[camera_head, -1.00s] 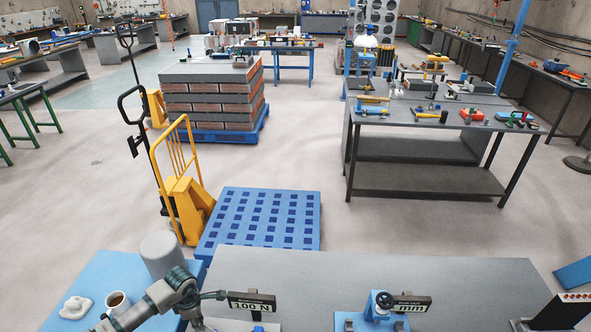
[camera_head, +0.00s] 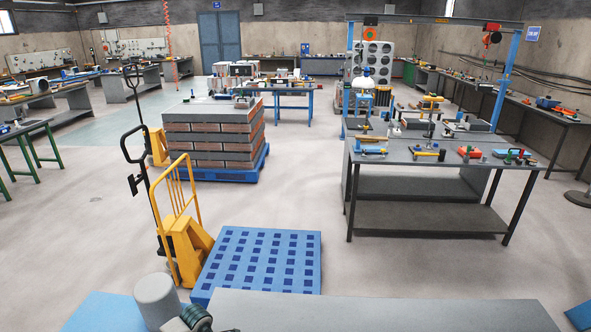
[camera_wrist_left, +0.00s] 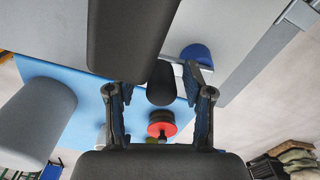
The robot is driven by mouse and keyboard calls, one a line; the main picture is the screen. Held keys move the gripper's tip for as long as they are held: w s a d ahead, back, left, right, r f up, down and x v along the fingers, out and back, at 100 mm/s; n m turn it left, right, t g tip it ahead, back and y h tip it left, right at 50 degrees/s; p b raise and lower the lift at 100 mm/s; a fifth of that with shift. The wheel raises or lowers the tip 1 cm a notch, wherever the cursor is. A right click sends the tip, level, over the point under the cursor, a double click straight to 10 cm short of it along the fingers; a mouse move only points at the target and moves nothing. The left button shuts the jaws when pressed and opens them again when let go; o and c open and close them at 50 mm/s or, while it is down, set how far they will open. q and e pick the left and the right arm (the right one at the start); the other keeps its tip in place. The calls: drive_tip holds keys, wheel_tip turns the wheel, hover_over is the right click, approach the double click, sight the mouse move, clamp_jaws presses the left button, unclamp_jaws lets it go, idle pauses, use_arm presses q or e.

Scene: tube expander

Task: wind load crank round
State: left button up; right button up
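My left gripper (camera_wrist_left: 152,85) shows in the left wrist view with its two fingers spread apart. A small dark cylinder (camera_wrist_left: 161,83) sits between the fingers, with gaps on both sides; I cannot tell whether it is the crank's handle. A red disc on a dark stem (camera_wrist_left: 161,125) shows below it. A large dark rounded shape (camera_wrist_left: 134,35) fills the top middle and hides part of the scene. In the head view only a piece of my left arm shows at the bottom edge; the load crank cannot be made out there. My right gripper is in neither view.
A grey cylinder (camera_head: 157,298) stands at the bench's left; a similar one shows in the left wrist view (camera_wrist_left: 35,120). The grey bench top (camera_head: 380,312) has a blue pallet (camera_head: 262,262) and yellow pallet truck (camera_head: 187,245) beyond it. A blue rounded part (camera_wrist_left: 195,55) lies near the right finger.

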use_arm(q)
drive_tip(key=shift+r+p, duration=2.05)
drive_tip(key=shift+r, duration=1.5)
drive_tip(key=shift+s+f, duration=0.1)
